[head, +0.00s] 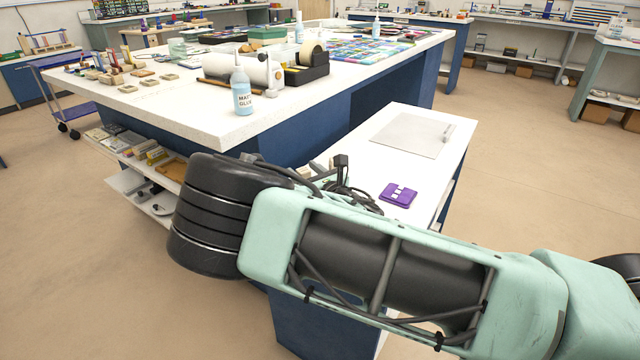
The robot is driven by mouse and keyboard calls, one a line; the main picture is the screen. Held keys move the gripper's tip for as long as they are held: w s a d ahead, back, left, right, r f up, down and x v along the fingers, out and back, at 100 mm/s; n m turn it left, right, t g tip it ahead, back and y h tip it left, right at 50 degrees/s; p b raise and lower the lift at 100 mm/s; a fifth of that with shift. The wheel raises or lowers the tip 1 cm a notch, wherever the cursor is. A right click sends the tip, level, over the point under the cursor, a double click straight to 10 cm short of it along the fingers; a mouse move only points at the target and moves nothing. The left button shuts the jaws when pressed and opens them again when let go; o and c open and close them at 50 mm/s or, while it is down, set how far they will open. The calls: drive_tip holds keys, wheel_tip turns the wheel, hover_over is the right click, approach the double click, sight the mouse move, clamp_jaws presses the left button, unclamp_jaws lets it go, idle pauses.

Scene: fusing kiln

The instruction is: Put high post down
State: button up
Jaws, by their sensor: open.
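My arm crosses the lower middle of the head view, and its end is hidden behind its own links and cables, so I do not see my gripper's fingers. A small pale upright piece (447,132) stands at the right edge of a flat grey sheet (408,135) on the low white side table (375,160). I cannot tell whether it is the high post. No other post can be made out for certain, and anything behind my arm is hidden.
A purple item with pale marks (398,195) lies on the side table. The large white table (190,115) bears a glue bottle (242,90), a white roll (262,70), coloured sheets (360,50) and small blocks. Open floor (530,170) lies to the right.

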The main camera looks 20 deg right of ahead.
drive_tip(key=v, duration=0.9)
drive_tip(key=shift+s+d, duration=0.1)
drive_tip(key=shift+s, duration=0.1)
